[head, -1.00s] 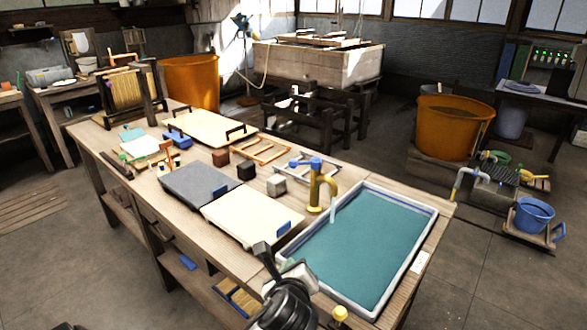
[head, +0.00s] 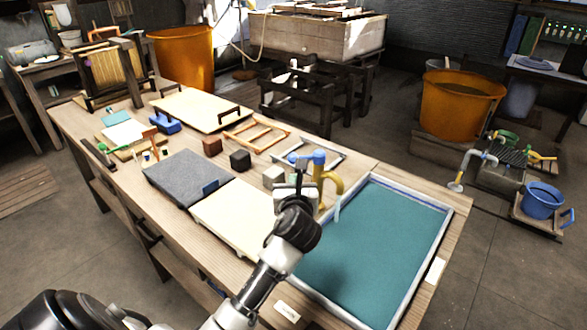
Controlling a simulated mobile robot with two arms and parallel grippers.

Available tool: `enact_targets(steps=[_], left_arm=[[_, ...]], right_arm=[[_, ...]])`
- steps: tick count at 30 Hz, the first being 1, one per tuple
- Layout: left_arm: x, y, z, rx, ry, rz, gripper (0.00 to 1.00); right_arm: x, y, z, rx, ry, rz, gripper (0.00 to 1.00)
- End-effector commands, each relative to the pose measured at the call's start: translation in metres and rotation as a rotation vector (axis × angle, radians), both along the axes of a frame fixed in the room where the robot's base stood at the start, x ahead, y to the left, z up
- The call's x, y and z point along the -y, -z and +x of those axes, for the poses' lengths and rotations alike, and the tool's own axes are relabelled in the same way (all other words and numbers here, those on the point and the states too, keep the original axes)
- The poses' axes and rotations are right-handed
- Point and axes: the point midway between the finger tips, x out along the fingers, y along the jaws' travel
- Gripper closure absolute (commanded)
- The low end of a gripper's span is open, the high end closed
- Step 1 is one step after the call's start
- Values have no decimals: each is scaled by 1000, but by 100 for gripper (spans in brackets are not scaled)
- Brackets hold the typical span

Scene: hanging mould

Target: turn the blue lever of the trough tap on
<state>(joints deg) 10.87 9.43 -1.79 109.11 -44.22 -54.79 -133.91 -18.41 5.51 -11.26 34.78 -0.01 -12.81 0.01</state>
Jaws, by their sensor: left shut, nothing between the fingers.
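The trough tap (head: 333,180) is yellow brass and stands at the left edge of the water-filled trough (head: 441,240). Its blue lever (head: 307,158) lies across the top and points left. A pale streak like running water hangs below the spout. My left gripper (head: 296,176) is shut and empty, just below and in front of the lever. It hides part of the tap's body. I cannot tell whether its fingers touch the lever. My right gripper is out of view.
A cream board (head: 235,220) and a dark grey board (head: 187,178) lie left of the tap. A wooden frame (head: 257,136) lies farther back.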

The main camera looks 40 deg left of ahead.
Motion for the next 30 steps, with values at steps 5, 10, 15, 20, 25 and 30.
enact_targets(steps=[5,10,15,20,25,30], left_arm=[[-19,-3,25,2,0,-2,100],[-28,-5,38,0,0,-2,100],[-31,-6,41,0,2,-2,100],[-31,-6,41,0,2,-2,100],[-32,-8,42,-1,8,0,100],[-40,-15,48,-4,62,6,100]], right_arm=[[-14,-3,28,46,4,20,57],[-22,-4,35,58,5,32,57],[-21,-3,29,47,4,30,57],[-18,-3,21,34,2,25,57],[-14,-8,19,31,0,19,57],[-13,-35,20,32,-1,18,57]])
